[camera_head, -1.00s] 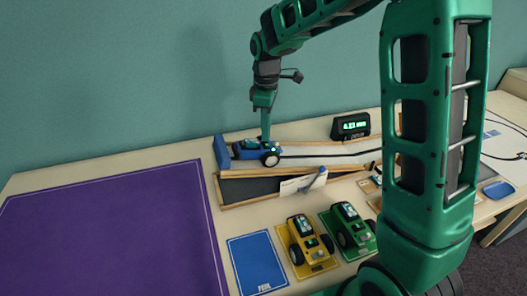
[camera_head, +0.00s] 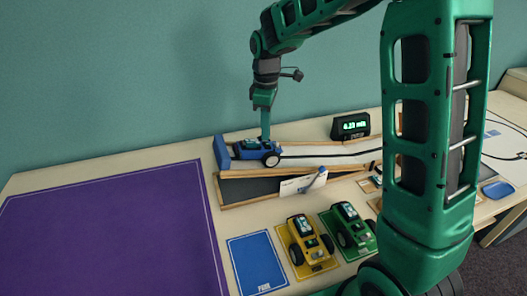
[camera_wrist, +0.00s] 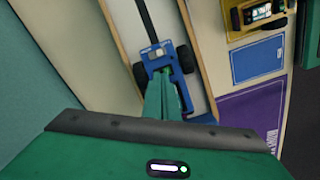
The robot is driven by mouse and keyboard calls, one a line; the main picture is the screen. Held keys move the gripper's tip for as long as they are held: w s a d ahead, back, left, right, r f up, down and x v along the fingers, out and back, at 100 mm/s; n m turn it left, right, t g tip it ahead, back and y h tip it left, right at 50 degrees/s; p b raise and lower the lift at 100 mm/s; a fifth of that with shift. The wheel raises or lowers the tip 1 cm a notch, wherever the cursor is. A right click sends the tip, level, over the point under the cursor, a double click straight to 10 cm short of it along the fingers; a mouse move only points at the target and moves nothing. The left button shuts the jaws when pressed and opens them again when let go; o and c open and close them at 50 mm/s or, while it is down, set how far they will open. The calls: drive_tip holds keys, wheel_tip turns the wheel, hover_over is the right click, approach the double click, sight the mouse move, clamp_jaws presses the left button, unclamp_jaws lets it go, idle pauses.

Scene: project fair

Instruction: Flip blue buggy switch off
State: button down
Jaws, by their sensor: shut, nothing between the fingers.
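The blue buggy (camera_head: 254,153) sits on the ramp track (camera_head: 320,157) at its left end, next to a blue end block. My gripper (camera_head: 265,136) points straight down with shut, empty fingers at the top of the buggy. In the wrist view the blue buggy (camera_wrist: 165,66) lies under my fingertips (camera_wrist: 163,78), which cover part of its top. The fingertips look touching or very close; I cannot tell which.
A small black display (camera_head: 351,127) stands behind the track. A yellow buggy (camera_head: 304,240) and a green buggy (camera_head: 349,229) stand in front on coloured mats, beside an empty blue mat (camera_head: 258,263). A purple mat (camera_head: 110,235) leaves clear room at the left.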

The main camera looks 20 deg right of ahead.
wheel_tip(320, 180, up, 6)
drive_tip(key=shift+f, duration=0.15)
idle(0.6)
drive_tip(key=s+d+r+m, duration=0.1)
drive_tip(key=s+d+m, duration=0.8)
drive_tip(key=s+d, duration=0.6)
drive_tip(key=s+d+f+m, duration=0.1)
drive_tip(key=s+m, duration=0.3)
drive_tip(key=s, duration=0.6)
drive_tip(key=s+d+f+m, duration=0.1)
drive_tip(key=s+f+m, duration=0.2)
drive_tip(key=s, duration=0.7)
drive_tip(key=shift+s+d+f+m, duration=0.2)
drive_tip(key=shift+d+f+m, duration=0.2)
drive_tip(key=shift+m, duration=0.8)
